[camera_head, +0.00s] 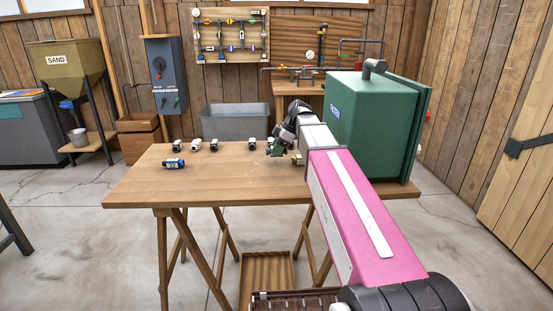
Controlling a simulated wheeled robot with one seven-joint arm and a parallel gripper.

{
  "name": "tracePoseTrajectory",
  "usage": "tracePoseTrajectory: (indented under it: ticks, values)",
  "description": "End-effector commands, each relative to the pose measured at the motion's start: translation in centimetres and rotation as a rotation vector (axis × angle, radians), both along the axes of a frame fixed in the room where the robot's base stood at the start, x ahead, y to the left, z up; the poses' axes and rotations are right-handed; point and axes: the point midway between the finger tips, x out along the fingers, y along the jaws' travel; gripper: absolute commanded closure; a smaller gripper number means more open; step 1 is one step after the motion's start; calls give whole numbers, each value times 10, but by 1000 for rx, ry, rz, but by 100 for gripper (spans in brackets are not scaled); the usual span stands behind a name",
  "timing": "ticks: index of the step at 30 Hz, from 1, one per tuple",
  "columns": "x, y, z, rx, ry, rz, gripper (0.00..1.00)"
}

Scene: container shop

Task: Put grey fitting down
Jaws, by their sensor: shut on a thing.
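My gripper (276,151) is over the right part of the wooden table (225,184), left of the green cabinet. It is shut on the grey fitting, which is too small and too covered by the gripper to make out clearly. I cannot tell whether the fitting touches the tabletop. Several small dark-and-white cylindrical pieces stand along the back of the table, among them a left one (178,146), a whiter one (196,145) and one close to my gripper (252,145).
A blue-and-white cylinder (173,163) lies at the table's left. A small brass-coloured piece (297,159) is just right of my gripper. The large green cabinet (368,125) fills the table's right end. A grey bin (235,122) stands behind. The table's front middle is clear.

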Motion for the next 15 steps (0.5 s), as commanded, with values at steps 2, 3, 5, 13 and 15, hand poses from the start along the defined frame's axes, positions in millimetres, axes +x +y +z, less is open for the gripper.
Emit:
tracePoseTrajectory:
  ticks: [2,3,5,13,15]
  values:
    - [-1,1,-3,0,0,0,92]
    - [-1,1,-5,0,0,-1,92]
    - [-1,1,-10,0,0,-1,92]
    - [-1,1,-39,0,0,-1,92]
    - [0,1,-41,0,-1,0,92]
